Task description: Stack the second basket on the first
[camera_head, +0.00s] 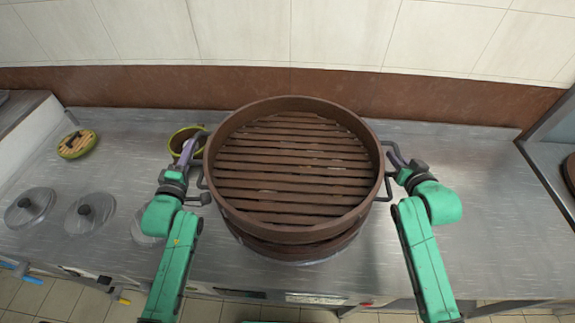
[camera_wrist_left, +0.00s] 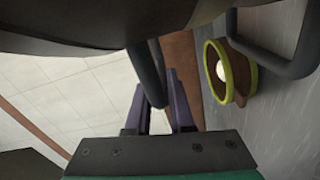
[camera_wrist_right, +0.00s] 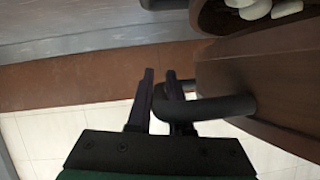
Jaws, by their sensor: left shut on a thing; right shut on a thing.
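The upper basket (camera_head: 292,215) is a round brown steamer with a slatted floor and dark side handles. It is held level above the lower basket (camera_head: 295,250), mostly hidden beneath it. My left gripper (camera_head: 187,152) is shut on the left handle, seen between its fingers in the left wrist view (camera_wrist_left: 147,72). My right gripper (camera_head: 397,158) is shut on the right handle, also seen in the right wrist view (camera_wrist_right: 222,108). The right wrist view shows a gap between the baskets and white buns (camera_wrist_right: 265,8) inside the lower one.
A small yellow-green container (camera_head: 177,139) with a white item stands close to my left gripper. The counter (camera_head: 485,200) right of my right arm is clear.

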